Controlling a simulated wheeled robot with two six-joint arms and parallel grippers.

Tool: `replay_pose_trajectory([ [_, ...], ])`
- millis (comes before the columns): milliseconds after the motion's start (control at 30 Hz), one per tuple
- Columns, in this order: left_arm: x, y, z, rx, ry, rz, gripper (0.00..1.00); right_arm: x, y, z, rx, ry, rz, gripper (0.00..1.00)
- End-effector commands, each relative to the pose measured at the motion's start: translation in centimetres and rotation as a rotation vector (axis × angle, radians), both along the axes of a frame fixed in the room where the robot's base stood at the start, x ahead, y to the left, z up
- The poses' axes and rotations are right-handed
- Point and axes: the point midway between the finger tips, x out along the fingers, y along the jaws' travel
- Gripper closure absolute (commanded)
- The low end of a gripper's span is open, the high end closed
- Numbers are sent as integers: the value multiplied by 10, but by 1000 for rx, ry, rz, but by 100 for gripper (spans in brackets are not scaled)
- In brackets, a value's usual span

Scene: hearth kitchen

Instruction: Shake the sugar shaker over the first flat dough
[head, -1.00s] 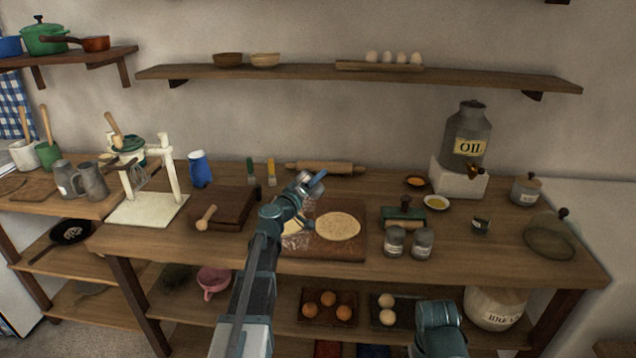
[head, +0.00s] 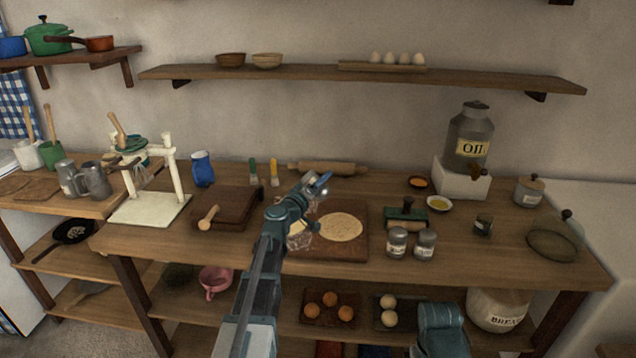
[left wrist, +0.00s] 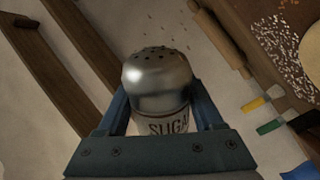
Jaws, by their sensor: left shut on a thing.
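My left gripper (head: 318,188) is above the table, over the back of the pastry board (head: 352,253). In the left wrist view, its two fingers (left wrist: 160,108) are shut on the sugar shaker (left wrist: 158,82), with a domed, holed metal top and a partly visible "SUGA" label. Two pale flat doughs lie on the board. The left flat dough (head: 296,230) is largely hidden behind my left arm; the right flat dough (head: 341,227) shows clearly. White grains (left wrist: 282,38) lie scattered on the board in the left wrist view. My right gripper is not visible.
A rolling pin (head: 328,168) lies behind the board. Two brushes (head: 274,173) and a wooden box (head: 228,208) are to its left. Two grey shakers (head: 397,243) and a green-topped tool (head: 405,214) stand to its right. The table's front right is clear.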

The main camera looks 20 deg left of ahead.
Motion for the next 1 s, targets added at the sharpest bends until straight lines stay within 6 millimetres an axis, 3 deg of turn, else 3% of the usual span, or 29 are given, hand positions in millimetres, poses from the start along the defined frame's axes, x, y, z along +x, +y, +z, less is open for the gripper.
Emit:
replay_pose_trajectory([
  [367,0,0,3,-86,10,1,94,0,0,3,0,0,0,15],
  [800,0,-1,21,-820,102,0,94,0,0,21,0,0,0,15],
  [1000,0,-1,25,-1031,129,0,94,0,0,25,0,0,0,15],
])
